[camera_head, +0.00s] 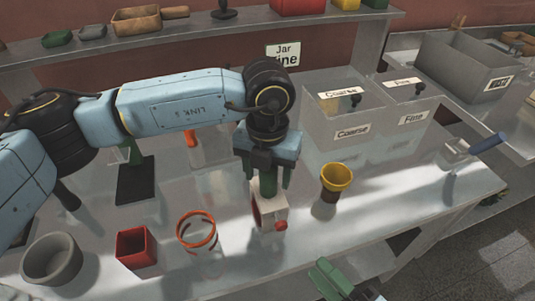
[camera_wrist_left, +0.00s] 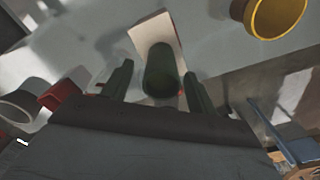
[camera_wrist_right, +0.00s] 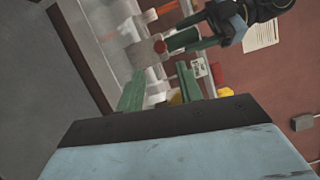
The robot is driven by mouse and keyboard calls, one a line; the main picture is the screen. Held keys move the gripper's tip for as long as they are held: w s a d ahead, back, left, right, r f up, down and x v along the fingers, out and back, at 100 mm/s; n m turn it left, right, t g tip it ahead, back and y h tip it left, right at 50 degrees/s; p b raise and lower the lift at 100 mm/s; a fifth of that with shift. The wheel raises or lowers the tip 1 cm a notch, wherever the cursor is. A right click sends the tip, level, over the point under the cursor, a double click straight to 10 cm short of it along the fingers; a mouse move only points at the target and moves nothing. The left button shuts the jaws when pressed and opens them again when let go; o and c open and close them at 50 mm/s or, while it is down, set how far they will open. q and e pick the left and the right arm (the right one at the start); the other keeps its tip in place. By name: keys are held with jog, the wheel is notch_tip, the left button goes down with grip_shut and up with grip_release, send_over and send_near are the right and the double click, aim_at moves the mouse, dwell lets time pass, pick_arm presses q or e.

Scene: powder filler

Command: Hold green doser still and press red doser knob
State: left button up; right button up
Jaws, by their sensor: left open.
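The doser is a white block (camera_head: 268,205) with a dark opening, a green cylinder on top and a red knob (camera_head: 281,225) on its front right. It stands on the table. My left gripper (camera_head: 267,182) comes down from above, its green fingers apart on either side of the green cylinder (camera_wrist_left: 160,72). The left wrist view shows gaps between cylinder and fingers. My right gripper (camera_head: 328,280) is at the bottom edge of the head view, apart from the doser. Its fingers (camera_wrist_right: 160,88) are spread and empty in the right wrist view, where the red knob (camera_wrist_right: 160,46) shows beyond them.
A yellow cup (camera_head: 337,178) stands right of the doser. An orange ring stand (camera_head: 197,231), a red square cup (camera_head: 136,247) and a grey bowl (camera_head: 52,259) are to the left. Clear Coarse and Fine bins (camera_head: 340,112) stand behind. The table's front edge lies near my right gripper.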

pick_arm(q)
jog(key=shift+f, duration=0.6)
jog(key=c, duration=1.1)
jog(key=shift+c, duration=0.3)
pick_arm(e)
grip_shut()
dwell(0.4)
